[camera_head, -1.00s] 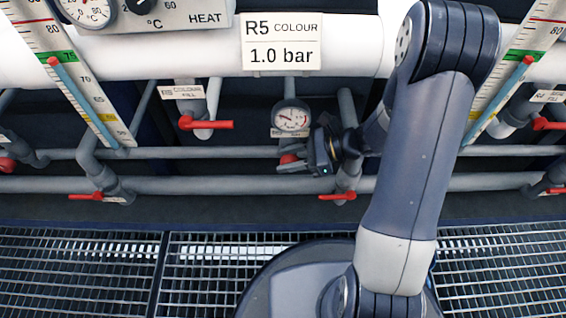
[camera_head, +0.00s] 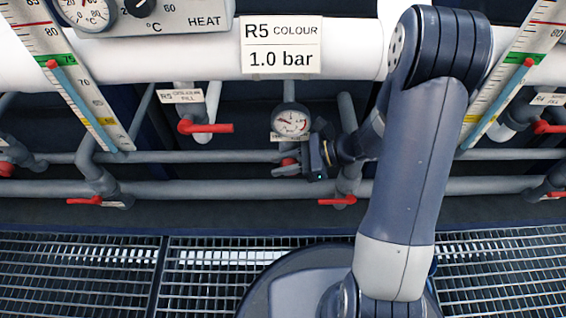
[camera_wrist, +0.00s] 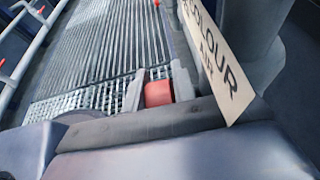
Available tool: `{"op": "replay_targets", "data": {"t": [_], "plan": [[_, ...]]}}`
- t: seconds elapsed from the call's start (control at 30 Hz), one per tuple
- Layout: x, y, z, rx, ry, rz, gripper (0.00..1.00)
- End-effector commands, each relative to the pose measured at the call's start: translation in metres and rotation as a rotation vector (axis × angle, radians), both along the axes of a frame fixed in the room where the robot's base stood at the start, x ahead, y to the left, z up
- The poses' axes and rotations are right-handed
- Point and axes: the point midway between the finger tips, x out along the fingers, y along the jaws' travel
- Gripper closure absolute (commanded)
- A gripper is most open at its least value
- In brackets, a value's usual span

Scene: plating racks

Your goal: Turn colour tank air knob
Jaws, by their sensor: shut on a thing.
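The red colour tank air knob (camera_head: 288,162) sits on a small pipe below a round pressure gauge (camera_head: 291,121), and is mostly hidden by my gripper in the head view. My gripper (camera_head: 296,169) reaches in from the right. In the wrist view the red knob (camera_wrist: 158,93) is between the two grey fingertips (camera_wrist: 150,95), which are shut on it. A tag reading "COLOUR AIR" (camera_wrist: 212,58) hangs close beside the fingers. The gauge needle is too small to read surely. A sign reading "R5 COLOUR 1.0 bar" (camera_head: 282,46) is above.
Red-handled valves flank the knob: one at upper left (camera_head: 205,127), one just below right (camera_head: 338,201) and one at lower left (camera_head: 85,201). Grey pipes (camera_head: 200,188) run across behind. Metal grating (camera_head: 90,275) covers the floor in front.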

Motion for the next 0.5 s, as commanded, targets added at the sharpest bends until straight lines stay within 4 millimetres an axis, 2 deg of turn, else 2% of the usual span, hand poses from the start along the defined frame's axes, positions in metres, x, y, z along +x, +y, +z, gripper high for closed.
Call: {"op": "replay_targets", "data": {"t": [0.27,0.5], "plan": [[-0.0005,-0.0018,-0.0012,0.106,0.0,-0.001,0.97],[-0.0004,-0.004,0.0012,0.276,-0.005,0.0,0.97]]}}
